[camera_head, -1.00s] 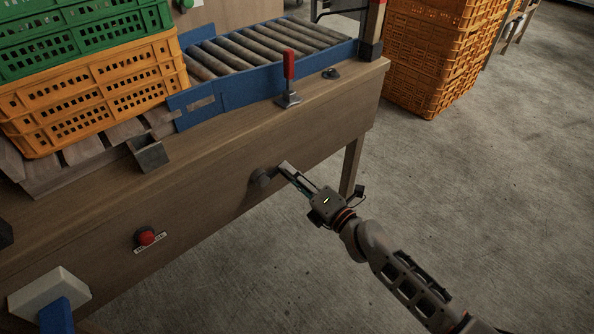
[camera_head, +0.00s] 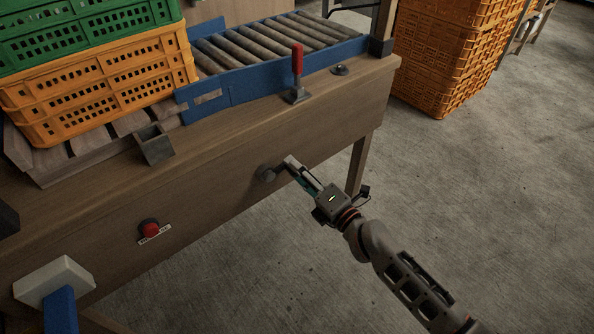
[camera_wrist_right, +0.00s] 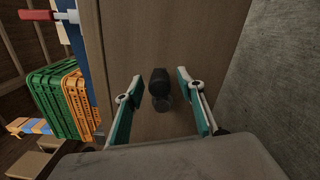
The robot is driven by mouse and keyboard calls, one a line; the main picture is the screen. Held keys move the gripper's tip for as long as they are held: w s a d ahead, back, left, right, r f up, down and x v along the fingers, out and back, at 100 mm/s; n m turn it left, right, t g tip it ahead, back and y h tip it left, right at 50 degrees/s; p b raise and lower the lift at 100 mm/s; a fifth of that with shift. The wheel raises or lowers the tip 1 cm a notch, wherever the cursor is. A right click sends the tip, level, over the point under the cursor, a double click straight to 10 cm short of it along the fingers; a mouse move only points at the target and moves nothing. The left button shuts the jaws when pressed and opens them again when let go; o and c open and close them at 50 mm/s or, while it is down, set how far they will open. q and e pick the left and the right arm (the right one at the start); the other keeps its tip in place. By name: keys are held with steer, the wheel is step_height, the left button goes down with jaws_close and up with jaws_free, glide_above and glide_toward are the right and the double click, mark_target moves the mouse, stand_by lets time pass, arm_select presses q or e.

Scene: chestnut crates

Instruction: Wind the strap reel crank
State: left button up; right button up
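A dark round knob (camera_head: 267,172) sticks out from the wooden front of the bench; it looks like the crank's handle. In the right wrist view the black knob (camera_wrist_right: 159,82) lies between the two fingers, with a gap on each side. My right gripper (camera_head: 292,168) is open at the knob, and its spread fingers (camera_wrist_right: 159,76) show on both sides of it. I cannot tell how deep the knob sits between them. The reel and the rest of the crank are not clearly visible. My left gripper is not in view.
A roller conveyor with a blue frame (camera_head: 245,83) and a red-handled clamp (camera_head: 297,75) are on the bench. A red button (camera_head: 151,229) is on its front. Orange crates (camera_head: 440,60) stand behind. A white block on a blue post (camera_head: 55,280) is at lower left. Right floor is clear.

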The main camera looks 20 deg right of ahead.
steer(key=v, duration=1.2)
stand_by(0.3)
